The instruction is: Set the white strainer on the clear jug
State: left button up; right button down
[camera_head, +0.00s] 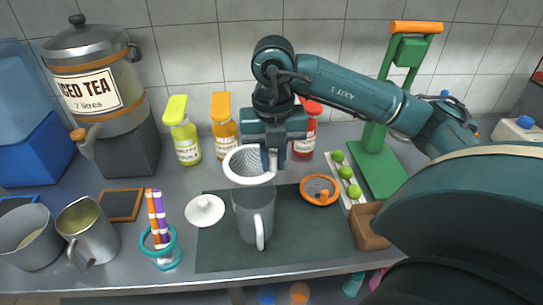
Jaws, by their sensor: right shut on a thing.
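The white strainer (249,165) has a round white rim and a mesh bowl. My right gripper (272,157) is shut on its rim at the right side and holds it tilted, with its mesh facing the camera. The clear jug (256,212) stands upright on the dark mat, its handle toward the front. The strainer shows just above and behind the jug's top; whether it touches the jug I cannot tell. The gripper's fingertips are partly hidden at the rim. My left gripper is not in view.
A white lid (205,210) lies left of the jug and an orange strainer (319,190) right of it on the mat (300,245). Syrup bottles (183,135) stand behind. A cup with straws (161,245) and metal pitchers (88,230) stand left; a green press (378,165) stands right.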

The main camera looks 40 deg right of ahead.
jog(key=shift+s+f+b, duration=0.15)
jog(key=shift+f+b, duration=0.35)
jog(key=shift+f, duration=0.3)
notch_tip(320, 180, down, 4)
jog(key=b, duration=0.3)
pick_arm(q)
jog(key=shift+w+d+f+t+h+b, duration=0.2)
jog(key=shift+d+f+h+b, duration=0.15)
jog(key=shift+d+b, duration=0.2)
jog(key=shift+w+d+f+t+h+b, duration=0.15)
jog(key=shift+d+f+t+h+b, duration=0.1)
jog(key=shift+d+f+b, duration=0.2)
pick_arm(e)
jog(key=shift+f, duration=1.2)
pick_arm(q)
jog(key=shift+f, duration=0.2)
pick_arm(e)
jog(key=shift+f, duration=0.1)
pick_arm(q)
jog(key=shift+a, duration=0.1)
pick_arm(e)
jog(key=c, duration=1.3)
grip_release()
jog(key=shift+o, duration=0.6)
jog(key=o, duration=0.4)
